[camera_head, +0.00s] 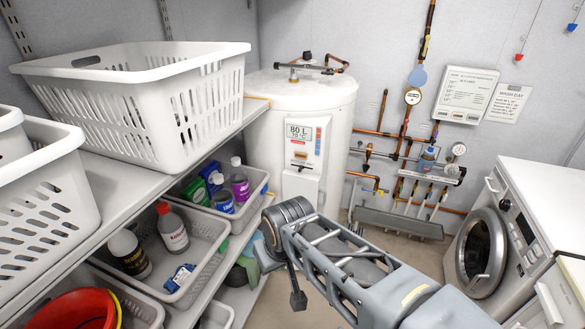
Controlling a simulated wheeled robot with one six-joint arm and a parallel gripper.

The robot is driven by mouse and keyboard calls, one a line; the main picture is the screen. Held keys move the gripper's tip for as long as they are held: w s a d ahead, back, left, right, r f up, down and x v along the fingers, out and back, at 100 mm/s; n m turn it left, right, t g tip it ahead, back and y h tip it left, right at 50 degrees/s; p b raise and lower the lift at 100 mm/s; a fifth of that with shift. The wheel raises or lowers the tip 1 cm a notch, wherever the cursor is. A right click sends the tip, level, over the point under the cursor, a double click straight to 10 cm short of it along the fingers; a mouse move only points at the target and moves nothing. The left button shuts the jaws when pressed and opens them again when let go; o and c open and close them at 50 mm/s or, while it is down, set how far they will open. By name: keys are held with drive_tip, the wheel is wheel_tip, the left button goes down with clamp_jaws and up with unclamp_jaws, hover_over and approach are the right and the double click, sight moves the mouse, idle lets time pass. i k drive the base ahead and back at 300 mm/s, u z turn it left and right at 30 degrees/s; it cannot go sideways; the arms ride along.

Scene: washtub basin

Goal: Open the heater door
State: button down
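The heater (318,108) is a white upright tank at the back, just left of the middle. Its front has a panel (307,146) reading 80 L. A small white door (300,188) is below the panel and looks closed; its lower part is hidden behind my arm. My arm reaches in from the bottom right, with its dark rounded joint in front of the heater's base. A dark tip that may be part of my gripper (298,300) points down below it. I cannot make out two fingers or whether they hold anything.
A shelf (106,205) with white baskets (165,100) and bins of bottles fills the left side, close to the heater. Copper pipes and gauges (412,97) line the back wall. A washing machine (535,220) stands right. Some floor (415,255) is clear between.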

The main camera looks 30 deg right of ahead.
sight(295, 184)
drive_tip(key=z, duration=0.05)
drive_tip(key=k, duration=0.55)
drive_tip(key=z, duration=0.7)
drive_tip(key=i, duration=1.45)
drive_tip(key=u, duration=0.55)
